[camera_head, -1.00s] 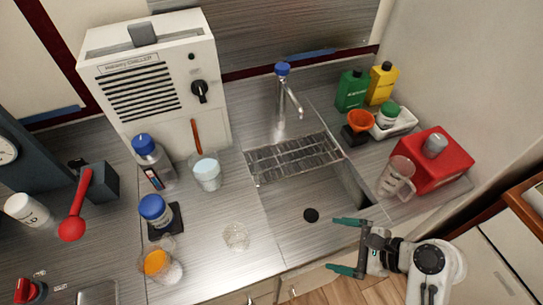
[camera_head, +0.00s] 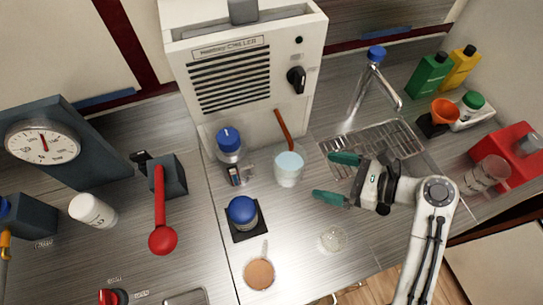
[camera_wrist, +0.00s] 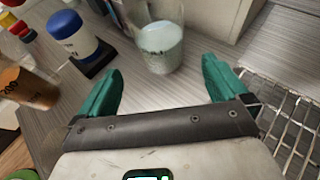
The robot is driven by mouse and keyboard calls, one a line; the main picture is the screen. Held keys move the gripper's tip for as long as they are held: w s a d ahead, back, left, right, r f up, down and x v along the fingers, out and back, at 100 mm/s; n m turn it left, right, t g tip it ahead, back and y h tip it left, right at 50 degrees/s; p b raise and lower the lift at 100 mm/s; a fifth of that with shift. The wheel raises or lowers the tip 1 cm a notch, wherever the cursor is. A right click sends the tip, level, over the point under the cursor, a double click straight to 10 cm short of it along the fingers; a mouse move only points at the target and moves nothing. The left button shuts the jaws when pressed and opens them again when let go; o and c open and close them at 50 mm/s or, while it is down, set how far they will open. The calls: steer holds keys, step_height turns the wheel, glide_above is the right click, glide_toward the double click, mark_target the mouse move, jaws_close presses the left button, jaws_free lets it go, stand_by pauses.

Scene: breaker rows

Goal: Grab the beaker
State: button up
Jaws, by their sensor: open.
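A clear glass beaker (camera_head: 289,173) with pale bluish-white contents stands on the steel counter in front of the chiller. A reddish-brown rod rises behind it; I cannot tell whether the rod is in it. My gripper (camera_head: 324,175) has green fingers, is open and empty, and points at the beaker from the right. In the wrist view the beaker (camera_wrist: 160,45) stands just beyond the gap between the fingertips, apart from both. My gripper also shows in the wrist view (camera_wrist: 163,75).
Left of the beaker stand a blue-capped bottle (camera_head: 230,146) and a blue-lidded jar (camera_head: 242,213) on a dark pad. A vessel with orange-brown contents (camera_head: 259,273) and a clear round dish (camera_head: 334,239) lie nearer. The chiller (camera_head: 243,70) is close behind; the sink rack (camera_head: 375,146) lies right.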

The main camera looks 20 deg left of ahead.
mark_target(293, 168)
steer(key=x, duration=0.5)
steer(key=shift+a, duration=0.25)
steer(key=shift+f+p+x, duration=0.2)
steer(key=shift+p+x, duration=0.05)
steer(key=shift+x, duration=1.05)
steer(key=shift+f+p+x, duration=0.2)
steer(key=shift+p+x, duration=0.05)
steer(key=shift+x, duration=1.05)
steer(key=shift+d, duration=0.15)
steer(key=c, duration=1)
steer(key=shift+r, duration=0.2)
